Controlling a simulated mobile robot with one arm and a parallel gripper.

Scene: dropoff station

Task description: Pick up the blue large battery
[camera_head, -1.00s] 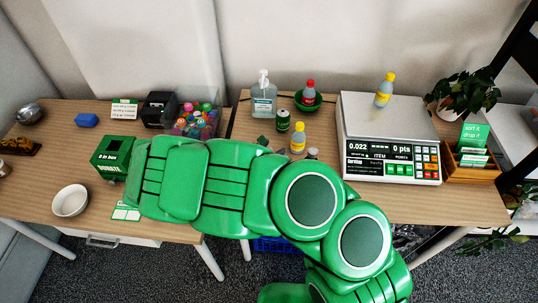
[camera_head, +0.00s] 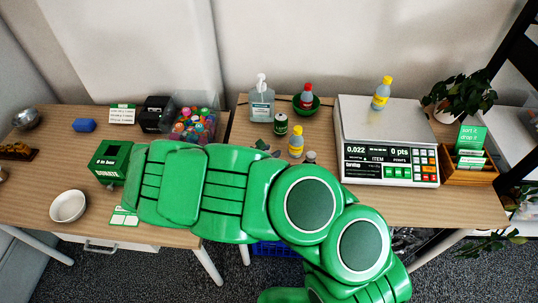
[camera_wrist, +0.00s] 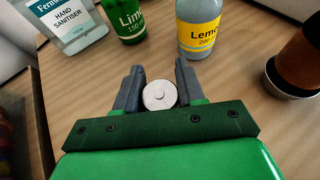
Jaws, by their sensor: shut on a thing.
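My gripper (camera_wrist: 158,85) is shut on a cylinder with a round silver end and a small raised nub, the large battery (camera_wrist: 160,95) by its shape. Its side is hidden, so its blue colour cannot be made out. The two grey fingers touch it on the left and right.
Near the gripper stand a hand sanitizer (camera_wrist: 68,22), a green lime can (camera_wrist: 126,20), a yellow-labelled lemon bottle (camera_wrist: 198,28) and a brown cylinder with silver rim (camera_wrist: 290,78). The scale (camera_head: 385,118) is to the right, the green donate box (camera_head: 110,160) to the left.

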